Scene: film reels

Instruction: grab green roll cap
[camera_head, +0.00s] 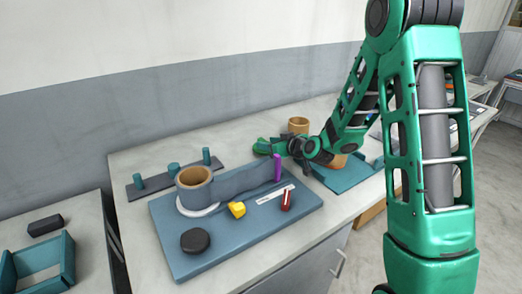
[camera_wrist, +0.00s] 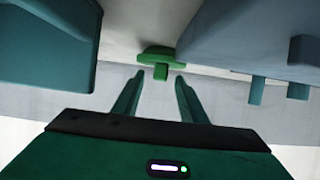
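The green roll cap (camera_wrist: 160,55) is a bright green piece with a wide flat part and a short stem. In the wrist view it is just beyond my fingertips, with the stem in line with the gap between them. My gripper (camera_wrist: 159,80) is open, with two dark green fingers apart and nothing visible between them. In the head view the cap (camera_head: 262,147) shows small and bright green, just left of my gripper (camera_head: 279,147), near the back of the table. My arm and gripper crowd it there, so contact cannot be told.
A blue-grey board (camera_head: 218,250) holds a brown-cored roll (camera_head: 194,176), a black disc (camera_head: 195,240), a yellow piece (camera_head: 237,209), and red and purple pieces. A pegged rack (camera_head: 152,188) stands behind it. Another brown roll (camera_head: 298,125) and a teal tray (camera_head: 350,178) are near my arm.

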